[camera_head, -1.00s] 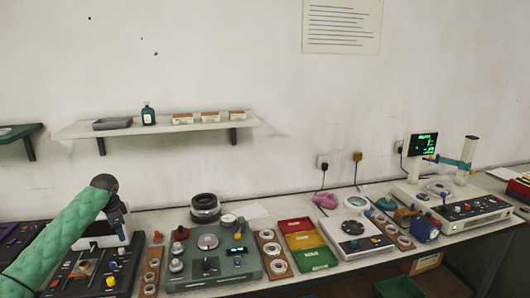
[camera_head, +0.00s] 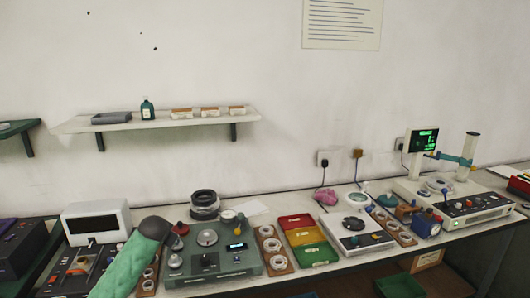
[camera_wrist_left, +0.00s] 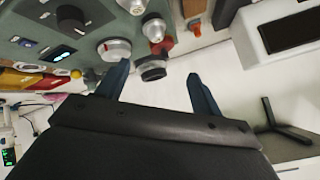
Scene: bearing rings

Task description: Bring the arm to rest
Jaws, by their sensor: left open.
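My left arm (camera_head: 128,265), in a green sleeve with a dark joint at its end, rises from the bottom left of the head view in front of the green device. Its gripper cannot be made out there. In the left wrist view my left gripper (camera_wrist_left: 160,88) is open. Its two dark blue fingers stand apart with nothing held between them. Beyond the fingers are a dark ring-shaped part (camera_wrist_left: 152,70) and knobs of the green device. My right arm is not in view.
The green device (camera_head: 215,265) and a white box with a dark window (camera_head: 96,222) stand close to my left arm. Red, yellow and green trays (camera_head: 305,238), ring boards (camera_head: 272,248) and machines (camera_head: 355,232) fill the bench to the right. A shelf (camera_head: 160,123) hangs above.

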